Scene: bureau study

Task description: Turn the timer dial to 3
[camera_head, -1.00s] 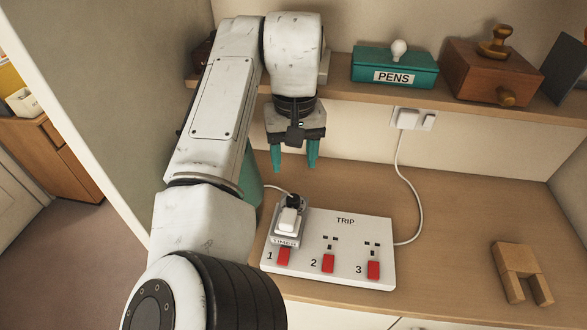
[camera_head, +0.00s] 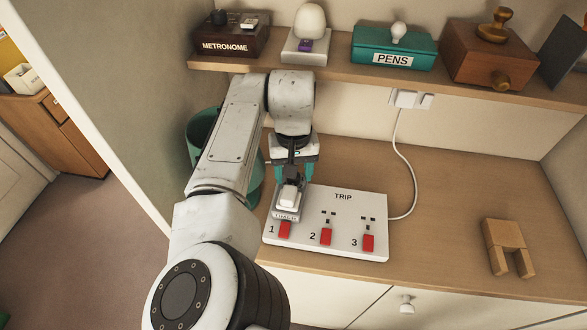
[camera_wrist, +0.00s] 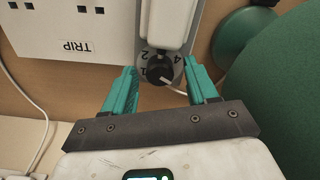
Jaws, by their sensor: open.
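The grey timer (camera_head: 286,214) sits at position 1 of the white TRIP power strip (camera_head: 345,222), with a white plug (camera_head: 289,196) in it. The black timer dial (camera_wrist: 160,72) shows in the wrist view, with the numbers 1, 2 and 4 readable around it; the 3 is not visible. A thin white piece extends down and right from the dial; I cannot tell if it is a pointer or the cord. My gripper (camera_head: 293,172) is open with teal fingers. In the wrist view its fingertips (camera_wrist: 161,77) are on either side of the dial, with gaps to it.
Red switches (camera_head: 326,237) line the strip's front. A white cord (camera_head: 408,165) runs to the wall socket. A wooden block piece (camera_head: 504,245) lies at right. A green bin (camera_head: 202,135) stands left. The shelf above holds a metronome box (camera_head: 228,40) and a pens box (camera_head: 392,50).

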